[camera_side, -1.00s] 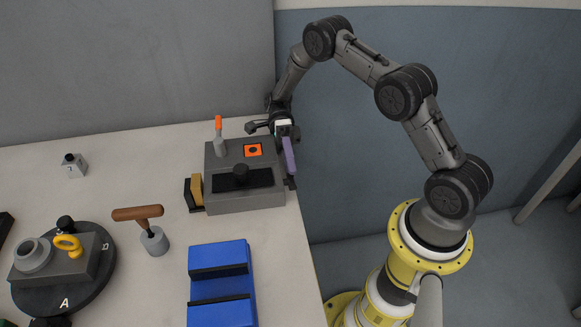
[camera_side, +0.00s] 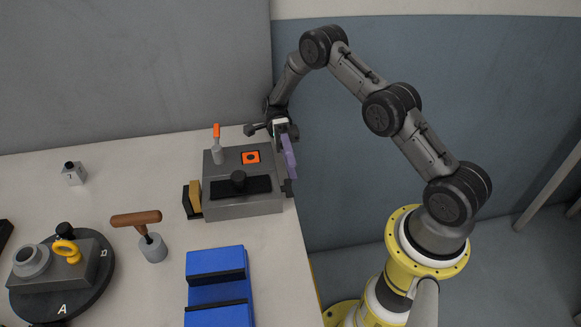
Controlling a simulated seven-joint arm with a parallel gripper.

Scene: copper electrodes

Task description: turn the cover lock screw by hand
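A grey box-shaped device (camera_side: 215,170) stands near the table's right edge. On top it has a black knob (camera_side: 239,179) over a dark slot, an orange square with a dark centre (camera_side: 251,157), and an orange-tipped lever (camera_side: 217,140). My gripper (camera_side: 283,133) is at the device's back right corner, beside a purple bar (camera_side: 289,157) on its right side. I cannot tell whether it touches or holds the bar; its fingers are too small to make out. A yellow looped screw (camera_side: 66,250) sits on a grey block at the far left. I cannot tell which part is the cover lock screw.
The grey block (camera_side: 78,268) rests on a round black turntable (camera_side: 104,280). A brown-handled tool (camera_side: 136,219) stands in a grey holder. A blue block (camera_side: 216,262) lies at the front. A small grey block (camera_side: 73,177) is at back left, with free table around it.

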